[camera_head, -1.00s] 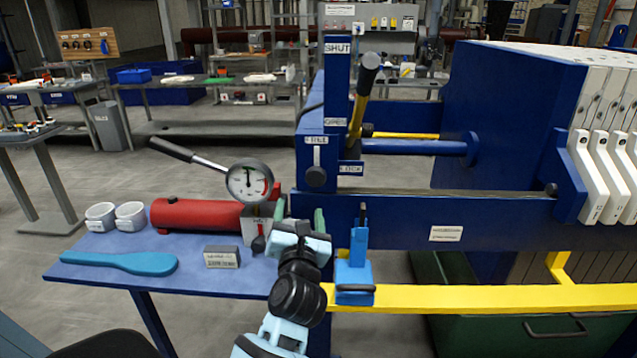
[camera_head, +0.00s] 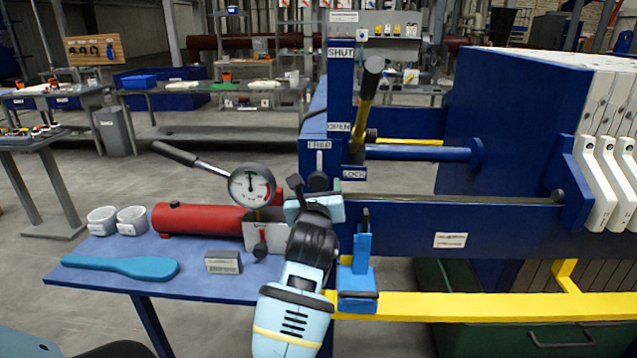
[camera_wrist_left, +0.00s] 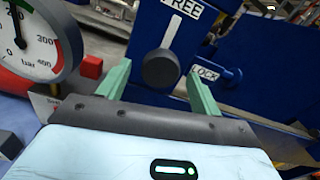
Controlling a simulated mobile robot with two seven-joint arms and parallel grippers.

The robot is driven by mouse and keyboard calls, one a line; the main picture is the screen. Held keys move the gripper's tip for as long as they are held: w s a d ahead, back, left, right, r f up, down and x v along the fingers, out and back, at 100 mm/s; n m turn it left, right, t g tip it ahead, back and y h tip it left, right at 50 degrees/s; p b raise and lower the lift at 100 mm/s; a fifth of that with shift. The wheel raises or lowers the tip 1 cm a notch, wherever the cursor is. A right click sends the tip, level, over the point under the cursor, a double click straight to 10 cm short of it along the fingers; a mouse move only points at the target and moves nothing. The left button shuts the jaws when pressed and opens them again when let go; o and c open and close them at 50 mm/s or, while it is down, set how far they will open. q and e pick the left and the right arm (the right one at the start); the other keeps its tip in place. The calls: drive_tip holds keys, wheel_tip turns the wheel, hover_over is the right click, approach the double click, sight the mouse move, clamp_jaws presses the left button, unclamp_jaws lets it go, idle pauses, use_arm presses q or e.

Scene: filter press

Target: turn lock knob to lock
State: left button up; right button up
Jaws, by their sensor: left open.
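The lock knob (camera_head: 318,181) is a dark round knob on the blue press frame, below the FREE label (camera_head: 319,146) and left of the LOCK label (camera_head: 354,174). In the left wrist view the knob (camera_wrist_left: 161,69) hangs at the lower end of a pale pointer strip under FREE. My left gripper (camera_head: 315,190) is open at the knob. Its two green fingers (camera_wrist_left: 158,88) stand to either side of the knob's lower part, with gaps visible on both sides. I cannot tell how deep the knob sits between them. My right gripper is not in view.
A pressure gauge (camera_head: 251,186) and red pump cylinder (camera_head: 197,218) stand left of the gripper on the blue table (camera_head: 190,262). A black-ended lever (camera_head: 367,95) rises above the knob. A blue bracket (camera_head: 357,285) stands to the right on the yellow rail (camera_head: 480,304).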

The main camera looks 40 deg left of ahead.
use_arm(q)
drive_tip(key=shift+x, duration=1.5)
